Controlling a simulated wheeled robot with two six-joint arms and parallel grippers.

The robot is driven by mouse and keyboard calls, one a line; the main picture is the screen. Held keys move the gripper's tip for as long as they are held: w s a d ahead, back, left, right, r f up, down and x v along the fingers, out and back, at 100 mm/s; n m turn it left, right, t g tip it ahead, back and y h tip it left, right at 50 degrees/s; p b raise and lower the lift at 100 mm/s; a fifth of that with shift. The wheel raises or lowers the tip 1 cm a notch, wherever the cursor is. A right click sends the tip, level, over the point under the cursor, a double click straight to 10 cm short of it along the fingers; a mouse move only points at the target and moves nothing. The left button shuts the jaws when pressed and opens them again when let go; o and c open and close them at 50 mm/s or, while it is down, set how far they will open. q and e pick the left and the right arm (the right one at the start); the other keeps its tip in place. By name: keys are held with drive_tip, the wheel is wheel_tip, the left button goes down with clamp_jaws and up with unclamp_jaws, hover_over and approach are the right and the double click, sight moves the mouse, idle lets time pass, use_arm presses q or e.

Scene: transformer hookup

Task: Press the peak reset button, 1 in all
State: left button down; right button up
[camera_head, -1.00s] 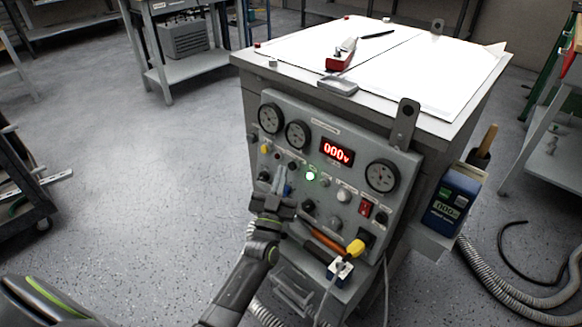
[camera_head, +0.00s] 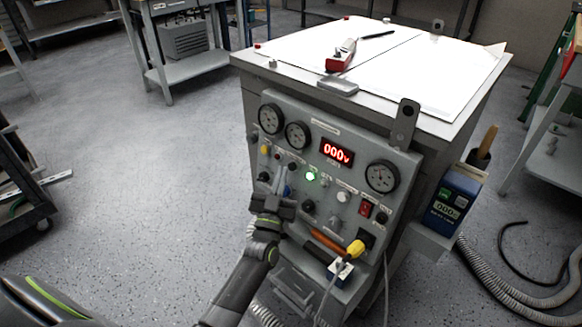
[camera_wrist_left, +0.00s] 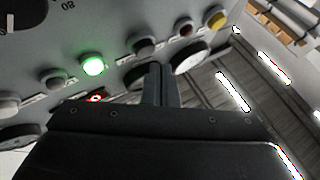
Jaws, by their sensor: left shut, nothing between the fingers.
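The grey control panel (camera_head: 322,207) on the front of the cabinet carries a row of small round buttons and lamps. A green one (camera_head: 310,176) is lit; it also shows in the left wrist view (camera_wrist_left: 93,65). A grey button (camera_wrist_left: 143,47) sits just beyond my fingertips in that view, with a dark red one (camera_wrist_left: 186,28) and a yellow one (camera_wrist_left: 217,18) to its right. I cannot read which label says peak reset. My left gripper (camera_head: 278,181) is shut and empty, its fingers pointing at the panel; in the wrist view its tips (camera_wrist_left: 160,72) are close to the grey button. Contact cannot be told.
The panel has round gauges (camera_head: 382,177), a red display (camera_head: 337,152) reading 000, a red switch (camera_head: 365,208) and an orange-handled tool (camera_head: 327,240) low down. Cables (camera_head: 500,285) lie on the floor at right.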

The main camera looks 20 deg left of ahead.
use_arm(q)
drive_tip(key=shift+w, duration=0.1)
idle(0.7)
drive_tip(key=shift+w+d+f, duration=0.1)
drive_tip(key=shift+w+d, duration=0.05)
drive_tip(key=shift+w, duration=0.15)
drive_tip(key=shift+w+d, duration=0.15)
drive_tip(key=shift+w, duration=0.3)
idle(1.0)
drive_tip(key=shift+s, duration=0.1)
drive_tip(key=shift+s+a+p, duration=0.25)
drive_tip(key=shift+s+p, duration=0.05)
drive_tip(key=shift+s, duration=0.35)
